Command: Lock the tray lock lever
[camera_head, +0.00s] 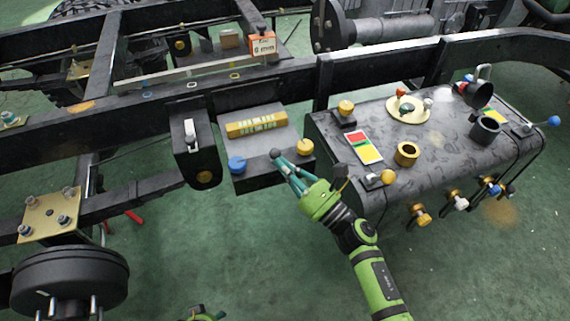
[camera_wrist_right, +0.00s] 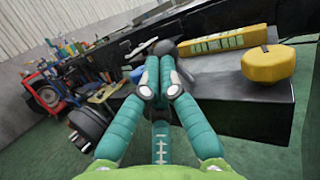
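A black tray box (camera_head: 262,180) stands out from the chassis rail, with a yellow lettered block (camera_head: 257,124) on top. A dark ball-ended lever (camera_head: 275,153) sits at its front edge, between a blue knob (camera_head: 237,164) and a yellow knob (camera_head: 305,147). My right gripper (camera_head: 281,164) is at this lever, its fingers together. In the right wrist view, the dark ball (camera_wrist_right: 163,47) shows just beyond the fingertips (camera_wrist_right: 156,84); whether they touch is unclear. The yellow knob (camera_wrist_right: 268,66) is to their right. Of my left arm, only a green piece (camera_head: 205,316) shows at the bottom edge.
A black bracket with a white-tipped lever (camera_head: 189,131) stands left of the tray. A dark tank (camera_head: 440,140) with several knobs, caps and valves is on the right. A wheel hub (camera_head: 70,280) is at lower left. The green floor in front is clear.

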